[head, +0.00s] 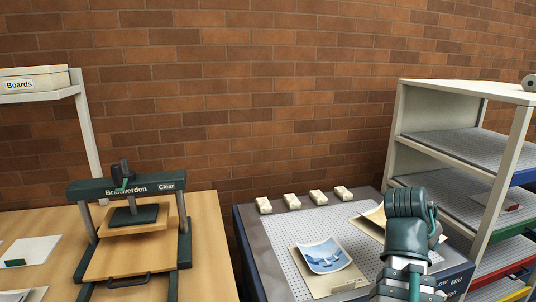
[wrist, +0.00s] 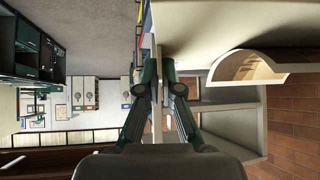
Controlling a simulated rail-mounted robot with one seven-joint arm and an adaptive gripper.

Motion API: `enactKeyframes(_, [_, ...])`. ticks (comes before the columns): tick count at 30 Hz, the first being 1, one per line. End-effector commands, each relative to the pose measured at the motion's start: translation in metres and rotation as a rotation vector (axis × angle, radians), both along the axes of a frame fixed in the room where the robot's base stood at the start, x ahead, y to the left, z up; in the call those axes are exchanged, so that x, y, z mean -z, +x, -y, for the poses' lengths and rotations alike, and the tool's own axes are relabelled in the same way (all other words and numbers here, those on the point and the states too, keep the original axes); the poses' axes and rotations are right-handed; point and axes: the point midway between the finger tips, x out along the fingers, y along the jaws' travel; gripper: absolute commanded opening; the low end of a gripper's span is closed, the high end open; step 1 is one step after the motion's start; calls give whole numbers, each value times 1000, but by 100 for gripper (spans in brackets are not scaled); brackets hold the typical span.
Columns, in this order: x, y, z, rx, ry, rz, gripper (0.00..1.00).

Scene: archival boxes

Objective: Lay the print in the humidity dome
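A blue-and-white print (head: 325,255) lies on a tan folder (head: 338,281) on the grey perforated table top (head: 292,238). A second tan sheet or folder (head: 366,226) behind it looks curled and is partly hidden by my arm. In the head view my arm's wrist covers my gripper. In the wrist view my gripper (wrist: 161,75) has its two dark green fingers close together, with a narrow pale strip between them; I cannot tell whether they grip anything. A large cream surface with a tan-lined arch (wrist: 245,68) is close by; I cannot tell what it is.
Several small cream blocks (head: 291,201) line the table's back edge. A cream rack (head: 468,95) with coloured shelf fronts stands at right, close to my arm.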

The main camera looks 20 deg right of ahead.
Motion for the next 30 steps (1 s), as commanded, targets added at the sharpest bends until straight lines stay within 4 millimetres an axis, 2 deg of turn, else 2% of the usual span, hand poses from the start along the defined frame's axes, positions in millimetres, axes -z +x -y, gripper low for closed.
enactKeyframes(5, [1, 56, -10, -250, 2, -3, 0])
enactKeyframes(8, [3, 93, -27, -393, 2, -2, 0])
enactKeyframes(11, [5, 133, -53, -545, 3, -3, 0])
enactKeyframes(15, [10, 188, -103, -758, 4, -5, 0])
enactKeyframes(21, [21, 246, -184, -996, 3, -6, 0])
enactKeyframes(25, [29, 270, -238, -1117, 2, -6, 0])
enactKeyframes(30, [42, 286, -304, -1232, 2, -8, 0])
